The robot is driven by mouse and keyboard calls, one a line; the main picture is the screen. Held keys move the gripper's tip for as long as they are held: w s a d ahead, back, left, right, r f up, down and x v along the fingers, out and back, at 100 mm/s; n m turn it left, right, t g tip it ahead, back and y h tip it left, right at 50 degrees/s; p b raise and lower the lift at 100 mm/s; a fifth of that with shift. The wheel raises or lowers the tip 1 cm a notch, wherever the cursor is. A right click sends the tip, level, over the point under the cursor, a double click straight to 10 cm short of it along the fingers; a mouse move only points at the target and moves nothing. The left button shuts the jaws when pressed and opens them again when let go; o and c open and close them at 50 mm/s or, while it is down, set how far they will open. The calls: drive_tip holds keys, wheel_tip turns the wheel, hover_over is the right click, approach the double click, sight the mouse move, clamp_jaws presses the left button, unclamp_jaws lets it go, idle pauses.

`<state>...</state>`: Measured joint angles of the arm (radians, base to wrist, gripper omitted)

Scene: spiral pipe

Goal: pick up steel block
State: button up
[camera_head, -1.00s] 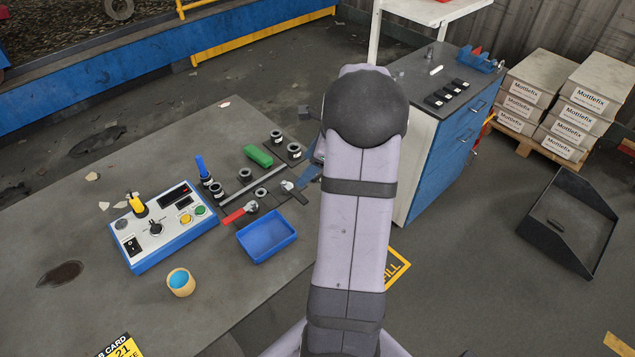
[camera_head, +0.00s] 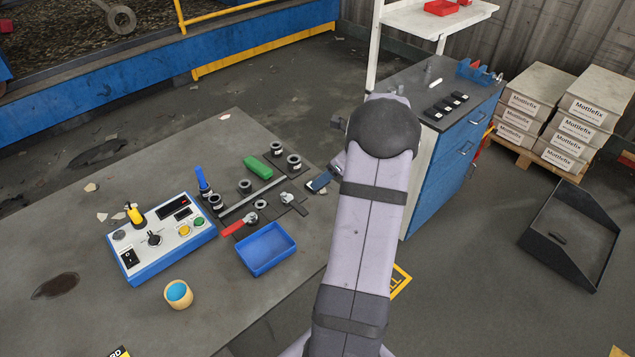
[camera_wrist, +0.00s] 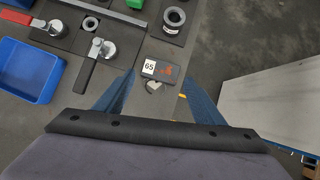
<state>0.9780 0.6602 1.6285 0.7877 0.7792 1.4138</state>
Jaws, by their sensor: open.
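I cannot tell for sure which item is the steel block. In the wrist view, a small dark block or plate (camera_wrist: 149,74) with a white "65" label and a red mark lies between my fingers, close to the table's edge. A light metal piece (camera_wrist: 153,87) shows just below it. My gripper (camera_wrist: 160,80) is open, with its blue fingers apart on either side. In the head view my gripper (camera_head: 320,182) is at the right edge of the workbench, partly hidden by my arm. A long bare steel bar (camera_head: 250,196) lies among the fittings.
A blue tray (camera_head: 265,249), a red-handled valve (camera_head: 236,226), a green block (camera_head: 257,167) and several dark pipe fittings (camera_head: 293,162) crowd the bench left of my gripper. A control box (camera_head: 160,240) stands further left. A blue cabinet (camera_head: 440,160) stands right, across a gap.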

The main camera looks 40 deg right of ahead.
drive_tip(key=shift+p+x, duration=0.6)
drive_tip(key=shift+x, duration=1.65)
drive_tip(key=shift+s, duration=0.1)
drive_tip(key=c, duration=1)
drive_tip(key=shift+c, duration=0.2)
drive_tip(key=shift+r, duration=0.1)
